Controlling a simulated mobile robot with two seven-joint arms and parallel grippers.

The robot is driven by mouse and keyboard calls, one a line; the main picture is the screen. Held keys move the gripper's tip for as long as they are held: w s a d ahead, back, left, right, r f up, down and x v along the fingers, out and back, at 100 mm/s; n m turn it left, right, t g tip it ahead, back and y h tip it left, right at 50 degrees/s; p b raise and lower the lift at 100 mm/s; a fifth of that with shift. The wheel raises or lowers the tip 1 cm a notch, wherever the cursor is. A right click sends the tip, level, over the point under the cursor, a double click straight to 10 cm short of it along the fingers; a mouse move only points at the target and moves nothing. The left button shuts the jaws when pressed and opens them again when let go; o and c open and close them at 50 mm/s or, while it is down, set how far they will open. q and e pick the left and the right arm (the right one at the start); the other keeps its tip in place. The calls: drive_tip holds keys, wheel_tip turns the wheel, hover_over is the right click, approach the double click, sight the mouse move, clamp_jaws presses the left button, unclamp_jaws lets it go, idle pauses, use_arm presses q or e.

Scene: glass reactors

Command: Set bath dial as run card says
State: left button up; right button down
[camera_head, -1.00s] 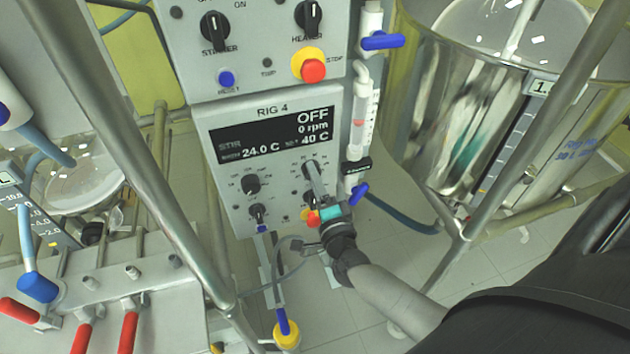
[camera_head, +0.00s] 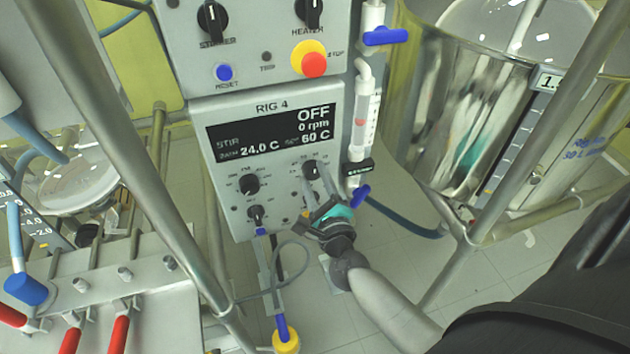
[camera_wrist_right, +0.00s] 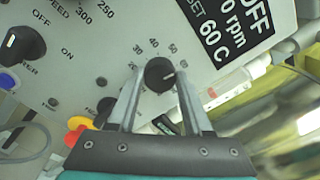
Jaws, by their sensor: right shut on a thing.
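The bath dial is a black knob (camera_wrist_right: 159,75) with a white pointer line, ringed by printed numbers, and it also shows on the Rig 4 panel in the head view (camera_head: 310,169). My right gripper (camera_wrist_right: 157,80) is shut on this knob, one finger on each side. In the wrist view the pointer leans to the upper right. The dark display (camera_head: 272,133) reads OFF, 0 rpm, bath 24.0 C and set 60 C. No run card can be made out. My left gripper is not in view.
Stirrer knob (camera_head: 212,22), heater knob (camera_head: 311,12) and a red stop button (camera_head: 314,65) sit above the display. Smaller knobs lie left of the bath dial. A metal pole (camera_head: 140,165) crosses at left. A steel vessel (camera_head: 470,110) stands at right.

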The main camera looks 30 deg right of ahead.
drive_tip(key=shift+m, duration=0.7)
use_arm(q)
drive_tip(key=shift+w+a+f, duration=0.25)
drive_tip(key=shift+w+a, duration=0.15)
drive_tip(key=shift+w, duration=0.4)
use_arm(e)
drive_tip(key=shift+m, duration=0.3)
drive_tip(key=shift+c, duration=1.7)
unclamp_jaws()
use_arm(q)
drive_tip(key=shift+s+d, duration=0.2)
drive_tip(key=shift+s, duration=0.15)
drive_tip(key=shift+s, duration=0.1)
